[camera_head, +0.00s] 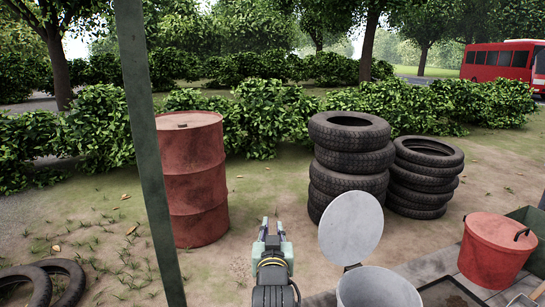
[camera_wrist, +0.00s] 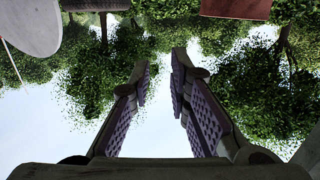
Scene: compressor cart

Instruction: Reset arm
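My gripper (camera_head: 272,231) shows at the bottom middle of the head view, pointing away over bare ground. In the wrist view my gripper (camera_wrist: 162,80) has its two fingers apart, with sky and leaves between the pads and nothing held. No compressor cart can be made out in either view.
A red barrel (camera_head: 193,180) stands left of my gripper. Stacked tires (camera_head: 350,165) stand to the right, behind a grey bin (camera_head: 378,290) with its round lid (camera_head: 351,228) raised. A red bucket (camera_head: 494,252) is at far right. A dark post (camera_head: 150,150) crosses the left side.

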